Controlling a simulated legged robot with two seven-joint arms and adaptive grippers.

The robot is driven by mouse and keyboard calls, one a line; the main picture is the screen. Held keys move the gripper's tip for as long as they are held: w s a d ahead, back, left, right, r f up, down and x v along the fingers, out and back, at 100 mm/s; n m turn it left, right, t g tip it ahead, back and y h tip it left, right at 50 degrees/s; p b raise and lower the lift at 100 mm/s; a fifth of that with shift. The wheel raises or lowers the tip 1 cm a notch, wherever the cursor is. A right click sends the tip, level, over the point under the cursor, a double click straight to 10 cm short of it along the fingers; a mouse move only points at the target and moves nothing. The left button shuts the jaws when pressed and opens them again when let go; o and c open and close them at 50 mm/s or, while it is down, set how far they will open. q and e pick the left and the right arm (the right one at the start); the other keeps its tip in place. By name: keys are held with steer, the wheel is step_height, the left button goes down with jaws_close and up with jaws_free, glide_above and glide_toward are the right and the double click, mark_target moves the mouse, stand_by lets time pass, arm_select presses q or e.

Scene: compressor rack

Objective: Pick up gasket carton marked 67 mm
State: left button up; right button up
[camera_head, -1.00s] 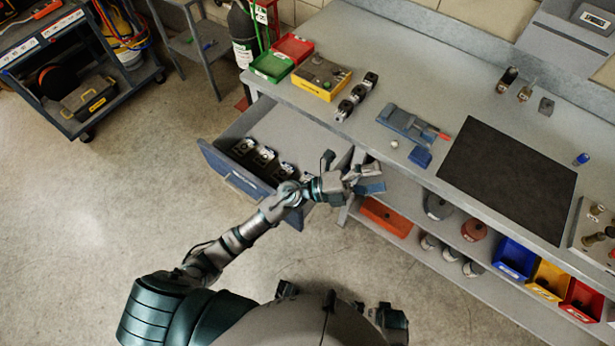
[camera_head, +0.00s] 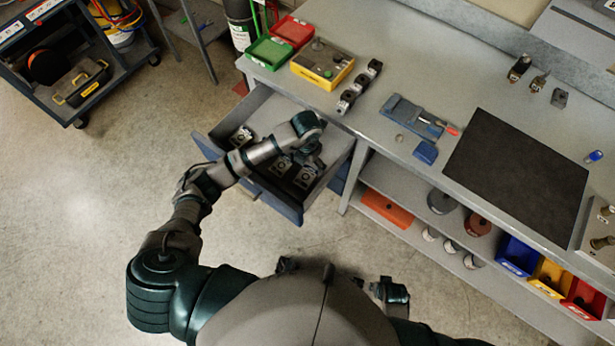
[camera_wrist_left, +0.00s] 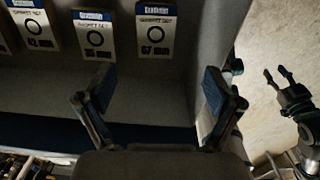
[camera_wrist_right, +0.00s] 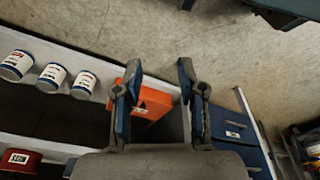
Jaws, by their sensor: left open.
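The gasket carton marked 67 mm (camera_wrist_left: 155,30) is at the top of the left wrist view, with a pale label and a black ring on it. It stands at the right end of a row with a 35 mm carton (camera_wrist_left: 95,36) and a 42 mm carton (camera_wrist_left: 37,30). The row lies in the open drawer (camera_head: 265,196). My left gripper (camera_wrist_left: 160,96) is open and empty over the drawer, apart from the cartons. My right gripper (camera_wrist_right: 160,85) is open and empty.
The workbench (camera_head: 400,75) holds green and red bins (camera_head: 270,52), a yellow tray (camera_head: 322,68) and a dark mat (camera_head: 515,175). An orange box (camera_head: 387,208) is on the shelf below. The floor in front is clear.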

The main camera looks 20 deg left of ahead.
arm_select(q)
glide_above(305, 178)
step_height(305, 178, down, 6)
steer(key=shift+a+b, duration=0.1)
steer(key=shift+b, duration=0.25)
steer(key=f, duration=0.4)
steer(key=shift+d+b, duration=0.2)
steer(key=shift+b, duration=0.15)
steer(key=shift+w+f, duration=0.1)
steer(key=shift+f, duration=0.2)
arm_select(e)
steer(key=r, duration=0.2)
steer(key=w+r, duration=0.1)
steer(key=r, duration=0.1)
steer(key=shift+a+r, duration=0.15)
steer(key=shift+r, duration=0.15)
steer(key=shift+a, duration=0.1)
arm_select(q)
steer(key=shift+a, duration=0.2)
steer(key=c, duration=1.2)
steer(key=shift+c, duration=0.2)
arm_select(e)
steer(key=shift+a, duration=0.15)
arm_select(q)
steer(key=shift+d, duration=0.1)
